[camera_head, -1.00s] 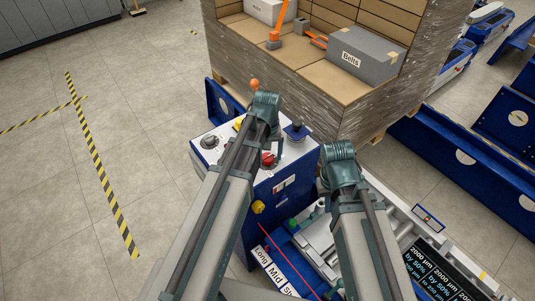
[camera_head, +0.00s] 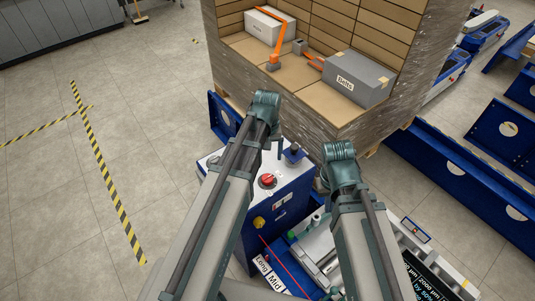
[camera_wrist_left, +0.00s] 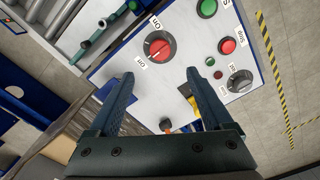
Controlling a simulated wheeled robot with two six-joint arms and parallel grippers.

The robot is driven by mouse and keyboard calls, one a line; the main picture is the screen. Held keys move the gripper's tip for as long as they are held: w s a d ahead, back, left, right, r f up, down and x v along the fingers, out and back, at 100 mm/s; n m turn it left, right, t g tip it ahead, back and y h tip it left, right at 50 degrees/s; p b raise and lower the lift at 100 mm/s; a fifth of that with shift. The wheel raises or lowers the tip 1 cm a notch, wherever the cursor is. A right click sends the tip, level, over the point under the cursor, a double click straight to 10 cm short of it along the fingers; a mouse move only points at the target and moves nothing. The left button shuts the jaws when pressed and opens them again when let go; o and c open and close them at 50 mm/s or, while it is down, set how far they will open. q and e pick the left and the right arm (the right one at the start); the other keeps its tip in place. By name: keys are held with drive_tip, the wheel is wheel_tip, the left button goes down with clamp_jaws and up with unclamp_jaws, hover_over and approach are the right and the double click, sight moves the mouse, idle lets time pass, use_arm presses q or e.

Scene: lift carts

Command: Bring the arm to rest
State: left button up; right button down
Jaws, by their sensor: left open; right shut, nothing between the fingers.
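My left arm (camera_head: 222,190) reaches forward over the blue and white control cabinet (camera_head: 283,190) in the head view. Its gripper cannot be made out clearly there. In the left wrist view my left gripper (camera_wrist_left: 160,76) has its two dark fingers spread, with nothing held between them. The red rotary switch (camera_wrist_left: 158,47) on the white panel lies beyond the fingertips; it also shows in the head view (camera_head: 267,181). My right arm (camera_head: 360,220) extends to the right of the left one. Its gripper is hidden from view.
A wrapped pallet load (camera_head: 265,105) stands just ahead, with a grey Bolts box (camera_head: 358,78) and a white box (camera_head: 269,25) on top. Blue metal frames (camera_head: 460,165) lie at the right. Open floor with striped tape (camera_head: 105,180) is at the left.

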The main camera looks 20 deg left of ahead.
use_arm(q)
drive_tip(key=shift+r, duration=0.6)
use_arm(e)
drive_tip(key=shift+r, duration=0.65)
use_arm(q)
drive_tip(key=s+d+f+m+y+b, duration=0.1)
drive_tip(key=s+d+f+m, duration=0.1)
drive_tip(key=s+d+m, duration=0.5)
drive_tip(key=s+d, duration=0.3)
drive_tip(key=s, duration=0.4)
drive_tip(key=shift+m+b, duration=0.3)
use_arm(e)
wheel_tip(320, 180, down, 2)
drive_tip(key=shift+f, duration=0.1)
use_arm(q)
drive_tip(key=shift+d, duration=0.1)
